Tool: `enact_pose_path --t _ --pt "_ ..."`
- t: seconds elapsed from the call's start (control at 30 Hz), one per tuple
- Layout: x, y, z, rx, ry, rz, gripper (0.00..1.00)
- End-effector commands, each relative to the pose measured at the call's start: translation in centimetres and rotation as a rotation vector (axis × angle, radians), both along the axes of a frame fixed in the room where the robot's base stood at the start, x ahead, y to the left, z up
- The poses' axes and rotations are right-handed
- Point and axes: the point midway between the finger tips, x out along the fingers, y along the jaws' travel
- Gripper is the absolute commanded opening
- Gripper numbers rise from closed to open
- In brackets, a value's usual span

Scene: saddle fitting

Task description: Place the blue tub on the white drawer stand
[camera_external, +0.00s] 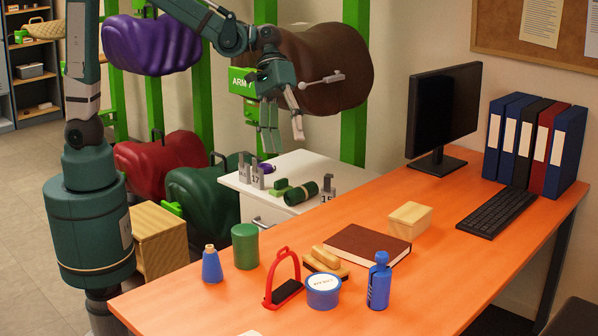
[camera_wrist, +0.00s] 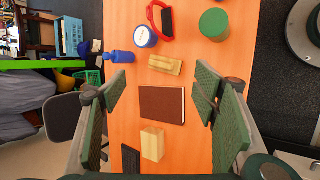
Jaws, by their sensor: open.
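The blue tub (camera_external: 322,298) is round and low with a white labelled lid. It stands upright near the front edge of the orange desk, beside the red stirrup. In the wrist view the tub (camera_wrist: 145,38) is at the top, beyond my fingers and left of centre. The white drawer stand (camera_external: 240,189) is behind the desk's left part, and its top carries several small items. My gripper (camera_external: 283,132) is open and empty, high above the stand area in the external view. In the wrist view its fingers (camera_wrist: 160,88) are wide apart, with the desk below.
A red stirrup (camera_external: 269,290), brush (camera_external: 325,260), green can (camera_external: 245,246), blue bottle (camera_external: 379,282) and blue cone-shaped bottle (camera_external: 211,265) surround the tub. A brown book (camera_external: 367,243) and wooden box (camera_external: 410,220) lie behind. Grey numbered holders and a dark green roll (camera_external: 301,193) occupy the stand top.

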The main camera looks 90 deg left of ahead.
Motion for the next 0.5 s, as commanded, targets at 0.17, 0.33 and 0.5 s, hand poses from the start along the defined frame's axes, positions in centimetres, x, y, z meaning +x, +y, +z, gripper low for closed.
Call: enact_pose_path --t 0.17,0.33,0.5 --pt "2.1 -2.2 -1.4 -0.058 0.071 0.022 0.6" --pt "3.9 -4.1 -2.9 -0.11 0.143 0.043 0.6" --pt "5.5 -6.0 -4.5 -0.16 0.215 0.062 0.6"
